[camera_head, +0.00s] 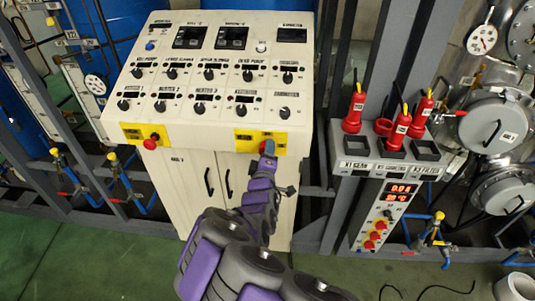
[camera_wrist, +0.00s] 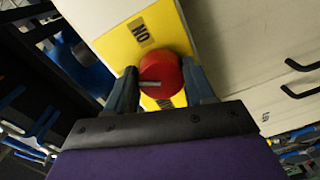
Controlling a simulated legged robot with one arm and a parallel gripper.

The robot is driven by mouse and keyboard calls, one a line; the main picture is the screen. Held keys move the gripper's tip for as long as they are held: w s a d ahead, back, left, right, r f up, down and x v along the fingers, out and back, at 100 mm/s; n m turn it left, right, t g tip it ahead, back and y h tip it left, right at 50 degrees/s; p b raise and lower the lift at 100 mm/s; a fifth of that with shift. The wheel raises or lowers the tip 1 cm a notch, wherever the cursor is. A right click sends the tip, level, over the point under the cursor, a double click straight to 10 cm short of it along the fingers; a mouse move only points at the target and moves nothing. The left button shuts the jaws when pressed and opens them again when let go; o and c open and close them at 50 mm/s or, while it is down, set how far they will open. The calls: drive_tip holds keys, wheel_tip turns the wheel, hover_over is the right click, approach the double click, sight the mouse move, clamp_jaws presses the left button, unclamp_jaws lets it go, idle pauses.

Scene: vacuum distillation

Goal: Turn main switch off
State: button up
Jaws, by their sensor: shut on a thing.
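The main switch (camera_wrist: 160,72) is a red round knob on a yellow plate. It shows large in the wrist view, with a label reading "NO" as seen there, and a small grey bar across its face. My gripper (camera_wrist: 163,90) has a finger on each side of the knob and is shut on it. In the head view my gripper (camera_head: 268,148) is at the right yellow plate (camera_head: 245,137) on the front edge of the white control console (camera_head: 215,60), and it hides most of the knob.
Another red knob (camera_head: 151,142) sits on the left yellow plate. Black cabinet handles (camera_head: 209,181) are below the console. Blue pipes and valves (camera_head: 130,180) are at the left.

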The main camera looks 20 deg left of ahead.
drive_tip(key=n+b, duration=0.2)
drive_tip(key=n, duration=0.3)
drive_tip(key=shift+a+f, duration=0.1)
drive_tip(key=shift+s+n, duration=0.1)
drive_tip(key=shift+n, duration=0.2)
idle(0.4)
drive_tip(key=o, duration=1)
drive_tip(key=shift+a, duration=0.25)
drive_tip(key=shift+o, duration=0.2)
drive_tip(key=shift+d, duration=0.15)
